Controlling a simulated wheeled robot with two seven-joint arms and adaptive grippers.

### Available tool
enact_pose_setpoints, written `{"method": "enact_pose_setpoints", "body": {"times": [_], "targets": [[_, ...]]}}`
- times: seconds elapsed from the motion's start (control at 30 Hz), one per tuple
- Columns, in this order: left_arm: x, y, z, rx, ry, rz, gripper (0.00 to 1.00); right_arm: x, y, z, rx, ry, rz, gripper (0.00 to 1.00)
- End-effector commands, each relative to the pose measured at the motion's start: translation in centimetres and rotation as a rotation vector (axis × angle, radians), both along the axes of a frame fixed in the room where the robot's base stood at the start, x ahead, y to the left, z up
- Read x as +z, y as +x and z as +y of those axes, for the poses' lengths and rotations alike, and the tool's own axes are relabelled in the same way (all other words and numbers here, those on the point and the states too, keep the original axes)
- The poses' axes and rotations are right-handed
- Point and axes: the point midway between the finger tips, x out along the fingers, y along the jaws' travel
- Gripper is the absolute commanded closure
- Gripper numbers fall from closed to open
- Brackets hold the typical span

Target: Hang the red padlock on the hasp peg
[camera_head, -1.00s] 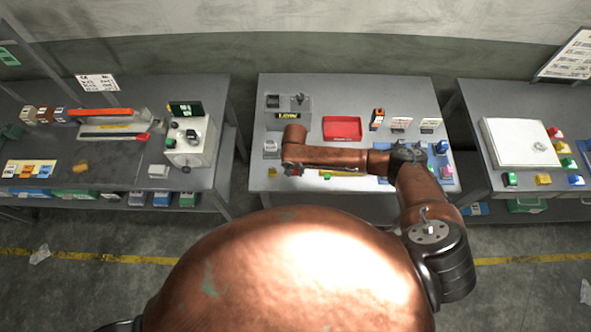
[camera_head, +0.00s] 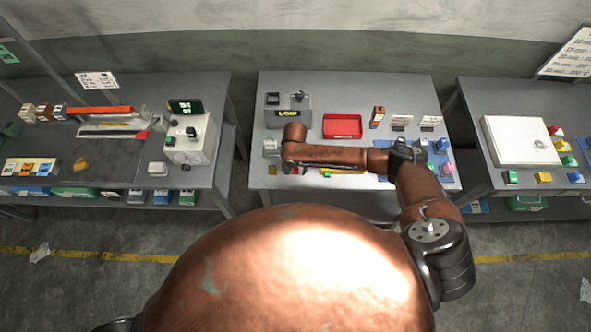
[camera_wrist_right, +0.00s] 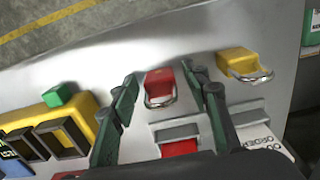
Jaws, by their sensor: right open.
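The red padlock (camera_wrist_right: 160,84) lies on the bench with its metal shackle towards the bottom of the right wrist view. My right gripper (camera_wrist_right: 160,74) is open, with one green-grey finger on each side of the padlock and a visible gap to each. In the head view my right arm reaches over the middle bench from the right and largely hides its gripper and the padlock. A grey box (camera_head: 274,117) with a yellow label and a small dark fitting on top stands at the back of that bench. I cannot tell whether the fitting is the hasp peg. My left gripper is out of view.
A yellow padlock (camera_wrist_right: 237,61) lies beside the red one. A yellow holder (camera_wrist_right: 82,112) with a green block stands on the other side. A red tray (camera_head: 342,126) sits behind my arm. The bench's front edge is close to the padlocks.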

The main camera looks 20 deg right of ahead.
Motion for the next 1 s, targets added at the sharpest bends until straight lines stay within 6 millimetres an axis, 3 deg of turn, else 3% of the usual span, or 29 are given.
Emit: {"method": "enact_pose_setpoints", "body": {"times": [0.13, 0.43, 0.6, 0.87, 1.0], "targets": [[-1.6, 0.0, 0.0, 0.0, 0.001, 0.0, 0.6, -0.2, 0.0, 0.0, 0.001, 0.0, -0.001, 0.57], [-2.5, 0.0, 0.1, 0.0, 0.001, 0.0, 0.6, 5.7, -0.5, -0.3, 0.0, 0.001, 0.0, 0.57], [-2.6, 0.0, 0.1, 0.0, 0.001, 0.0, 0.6, 7.4, -0.5, -0.3, -0.001, 0.001, 0.001, 0.57], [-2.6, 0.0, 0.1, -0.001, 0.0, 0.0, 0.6, 7.7, -0.6, -0.3, -0.001, 0.0, 0.001, 0.57], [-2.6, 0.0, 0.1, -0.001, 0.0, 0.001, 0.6, 7.2, -1.5, 0.6, 0.035, 0.028, -0.001, 0.57]]}}
